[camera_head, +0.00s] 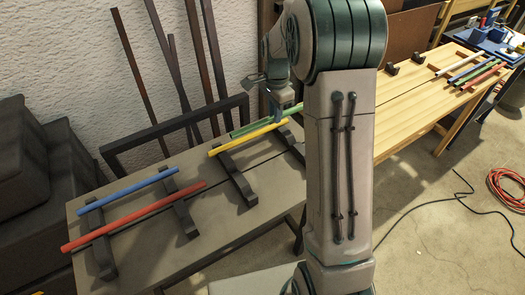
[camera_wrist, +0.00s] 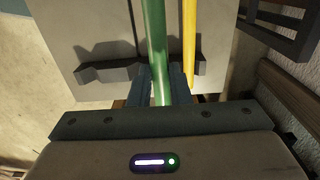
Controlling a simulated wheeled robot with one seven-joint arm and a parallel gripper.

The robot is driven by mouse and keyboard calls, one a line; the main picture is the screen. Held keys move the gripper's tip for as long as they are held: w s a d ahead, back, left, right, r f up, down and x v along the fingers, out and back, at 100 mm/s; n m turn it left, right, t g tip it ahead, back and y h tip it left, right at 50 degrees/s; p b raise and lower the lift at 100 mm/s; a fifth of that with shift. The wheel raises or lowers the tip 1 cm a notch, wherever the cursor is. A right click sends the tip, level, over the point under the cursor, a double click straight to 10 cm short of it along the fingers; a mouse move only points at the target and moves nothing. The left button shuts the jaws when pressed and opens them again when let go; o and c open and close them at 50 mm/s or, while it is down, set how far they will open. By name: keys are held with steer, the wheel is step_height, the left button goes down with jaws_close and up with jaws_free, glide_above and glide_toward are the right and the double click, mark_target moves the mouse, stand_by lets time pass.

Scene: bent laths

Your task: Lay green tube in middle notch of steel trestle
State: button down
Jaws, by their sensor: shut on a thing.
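My gripper (camera_head: 277,118) is shut on the green tube (camera_head: 252,127) near the right end of the grey table. In the wrist view the green tube (camera_wrist: 155,35) runs lengthwise between the two fingers (camera_wrist: 161,88). It appears raised above the dark trestle (camera_head: 239,184), which has two crossbars. In the wrist view one crossbar (camera_wrist: 105,73) shows, with the green tube passing over it left of the yellow tube (camera_wrist: 188,35). The yellow tube (camera_head: 240,141) lies across the trestle toward its far end. My arm hides part of the trestle's right side.
A second dark trestle (camera_head: 103,255) at left bears a blue tube (camera_head: 130,188) and a red tube (camera_head: 140,213). A dark frame (camera_head: 150,134) and leaning bars stand behind the table. A wooden bench (camera_head: 405,105) at right holds several tubes.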

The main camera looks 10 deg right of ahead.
steer(key=s+a+f, duration=0.4)
steer(key=s+f, duration=0.2)
steer(key=f, duration=0.2)
steer(key=shift+a+f, duration=0.2)
steer(key=shift+a, duration=0.1)
steer(key=shift+b, duration=0.3)
steer(key=shift+f, duration=0.25)
steer(key=c, duration=1.3)
jaws_free()
steer(key=shift+c, duration=0.2)
steer(key=shift+r, duration=0.1)
